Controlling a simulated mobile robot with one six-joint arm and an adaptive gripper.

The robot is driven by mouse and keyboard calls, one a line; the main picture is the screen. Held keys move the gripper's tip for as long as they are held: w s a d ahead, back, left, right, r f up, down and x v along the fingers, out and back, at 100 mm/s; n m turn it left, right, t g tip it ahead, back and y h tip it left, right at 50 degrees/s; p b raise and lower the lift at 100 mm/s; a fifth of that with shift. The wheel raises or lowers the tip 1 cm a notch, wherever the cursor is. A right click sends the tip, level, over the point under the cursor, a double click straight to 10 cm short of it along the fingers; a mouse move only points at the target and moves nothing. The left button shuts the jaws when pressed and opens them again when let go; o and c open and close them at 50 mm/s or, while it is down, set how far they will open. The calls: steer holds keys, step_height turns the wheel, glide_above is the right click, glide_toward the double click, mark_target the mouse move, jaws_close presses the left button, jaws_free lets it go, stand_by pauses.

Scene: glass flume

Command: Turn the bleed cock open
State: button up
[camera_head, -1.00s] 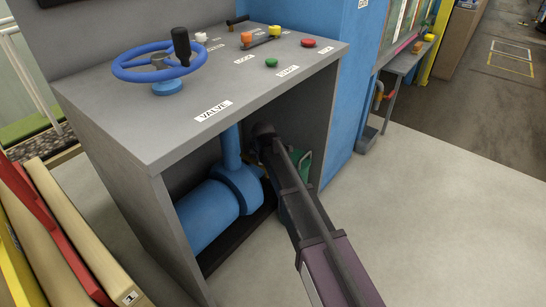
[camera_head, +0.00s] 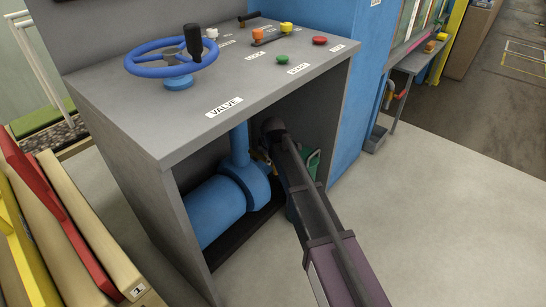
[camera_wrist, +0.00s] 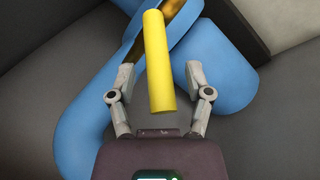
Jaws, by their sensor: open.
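In the wrist view a yellow handle (camera_wrist: 159,62), which looks like the bleed cock's lever, runs between my jaws. Behind its far end are a brass-coloured part (camera_wrist: 181,14) and blue pipework (camera_wrist: 218,62). My gripper (camera_wrist: 160,76) is open, with one finger on each side of the handle and a gap on both sides. In the head view my arm reaches into the open front of the grey console (camera_head: 185,190), beside the blue pipe body (camera_head: 217,207). The gripper's fingers and the yellow handle are hidden there by my arm.
The console top carries a blue handwheel (camera_head: 170,72), a green button (camera_head: 282,58) and a red button (camera_head: 319,40). The console's side panels and top edge closely surround my arm. Boards (camera_head: 85,235) stand at the left.

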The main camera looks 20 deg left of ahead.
steer(key=shift+w, duration=0.1)
steer(key=shift+d, duration=0.3)
steer(key=d+m+h, duration=0.1)
steer(key=d+m, duration=0.4)
steer(key=d, duration=1)
steer(key=s+d+m+g+p, duration=0.1)
steer(key=s+d+m, duration=0.4)
steer(key=d, duration=0.6)
steer(key=s+d+r+m+g+h+p, duration=0.1)
steer(key=s+d+m, duration=0.4)
steer(key=d, duration=0.7)
steer(key=s+d+m+g+p, duration=0.1)
steer(key=s+d+m, duration=0.4)
steer(key=d, duration=0.6)
steer(key=shift+s+d+r+m+g+h, duration=0.25)
steer(key=shift+m+g, duration=0.25)
steer(key=shift+m, duration=0.6)
